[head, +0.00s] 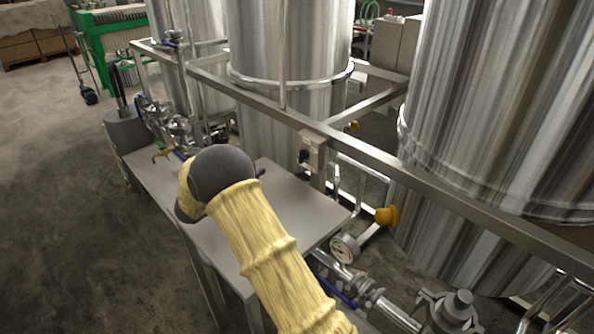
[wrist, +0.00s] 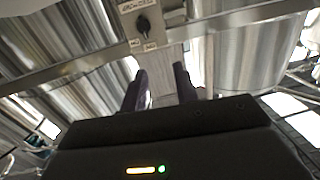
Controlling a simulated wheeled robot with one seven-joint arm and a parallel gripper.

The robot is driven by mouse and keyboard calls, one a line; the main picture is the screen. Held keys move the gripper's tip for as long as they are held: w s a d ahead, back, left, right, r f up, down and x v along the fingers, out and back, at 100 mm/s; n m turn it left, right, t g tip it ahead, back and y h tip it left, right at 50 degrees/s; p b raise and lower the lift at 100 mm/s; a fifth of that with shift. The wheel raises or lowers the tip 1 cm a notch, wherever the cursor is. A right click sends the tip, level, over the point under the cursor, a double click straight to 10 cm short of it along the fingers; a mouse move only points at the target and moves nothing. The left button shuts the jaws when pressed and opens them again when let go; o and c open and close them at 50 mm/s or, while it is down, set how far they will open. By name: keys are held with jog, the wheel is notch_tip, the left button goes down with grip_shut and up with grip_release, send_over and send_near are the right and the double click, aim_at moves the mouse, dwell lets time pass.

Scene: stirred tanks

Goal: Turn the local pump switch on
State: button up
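The local pump switch (head: 304,156) is a black rotary knob on a small grey box (head: 313,147) mounted on the tank frame's rail, above the steel table. In the wrist view the knob (wrist: 143,24) is at the top, with small labels above and below it too blurred to read. My gripper (wrist: 160,82) has its two dark fingers spread apart with nothing between them. The fingers are below the knob in the wrist view and do not touch it. In the head view my arm, in a yellow sleeve, reaches over the table and mostly hides the gripper.
A steel table (head: 290,205) lies under my arm. A long frame rail (head: 360,155) runs in front of large steel tanks (head: 290,45). A pressure gauge (head: 344,248), an orange-yellow knob (head: 387,215) and pipework are right of the table; valves (head: 172,128) are at its left.

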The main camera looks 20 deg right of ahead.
jog(key=shift+s+f+m+g+h, duration=0.4)
jog(key=shift+s+f+g+h, duration=0.2)
jog(key=shift+f+g, duration=0.2)
jog(key=p, duration=0.1)
send_near(299, 153)
jog(key=x, duration=0.9)
jog(key=shift+w+d+f, duration=0.1)
jog(key=shift+c, duration=0.4)
grip_shut()
